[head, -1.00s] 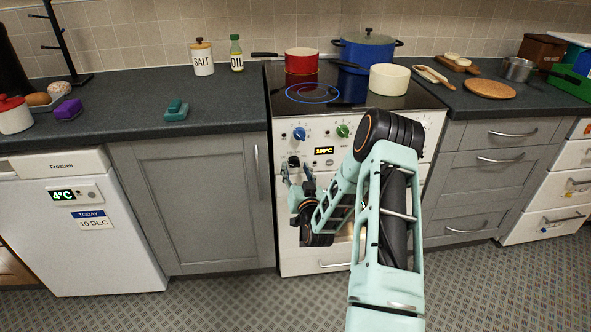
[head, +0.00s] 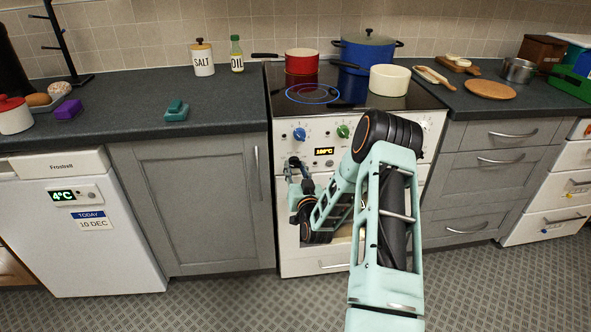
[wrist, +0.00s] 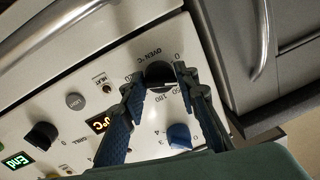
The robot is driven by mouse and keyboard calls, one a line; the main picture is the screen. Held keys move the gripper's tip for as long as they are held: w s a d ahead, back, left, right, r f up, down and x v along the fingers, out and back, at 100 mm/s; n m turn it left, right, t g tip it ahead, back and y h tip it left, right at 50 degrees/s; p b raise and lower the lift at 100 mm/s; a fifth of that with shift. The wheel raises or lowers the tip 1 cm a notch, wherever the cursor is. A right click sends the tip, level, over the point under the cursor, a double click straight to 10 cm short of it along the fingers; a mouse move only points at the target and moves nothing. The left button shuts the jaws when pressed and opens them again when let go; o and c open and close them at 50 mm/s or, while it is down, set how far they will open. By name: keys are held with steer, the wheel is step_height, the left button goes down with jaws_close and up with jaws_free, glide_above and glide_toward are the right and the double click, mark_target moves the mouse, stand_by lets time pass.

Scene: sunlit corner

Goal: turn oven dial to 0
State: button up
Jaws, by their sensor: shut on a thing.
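The black oven dial (wrist: 158,74) sits on the white oven front, below the blue knob (head: 299,134) and the green knob (head: 343,131) in the head view. The wrist view shows "OVEN °C" and a ring of numbers around it, partly covered by my fingers. My gripper (wrist: 157,84) has one finger on each side of the dial and is shut on it. In the head view my gripper (head: 294,165) is at the dial, which is mostly hidden there. The orange oven display (head: 324,151) is lit and seems to read 180 °C.
Below the dial are the oven door and its handle (wrist: 65,28). A grey cupboard (head: 195,200) with a vertical handle stands close on the left. A red pan (head: 301,62), a blue pot (head: 366,52) and a cream pot (head: 389,80) stand on the hob above.

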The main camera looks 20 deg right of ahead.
steer(key=n+b, duration=0.4)
steer(key=shift+d+f, duration=0.1)
steer(key=shift+f, duration=0.05)
steer(key=n+b, duration=0.3)
steer(key=n, duration=0.1)
steer(key=shift+d+g+b, duration=0.1)
steer(key=shift+g+b, duration=0.2)
steer(key=shift+r, duration=0.2)
steer(key=shift+d+r+n, duration=0.1)
steer(key=shift+n, duration=0.3)
steer(key=o, duration=1.1)
steer(key=shift+s, duration=0.1)
steer(key=v, duration=1.2)
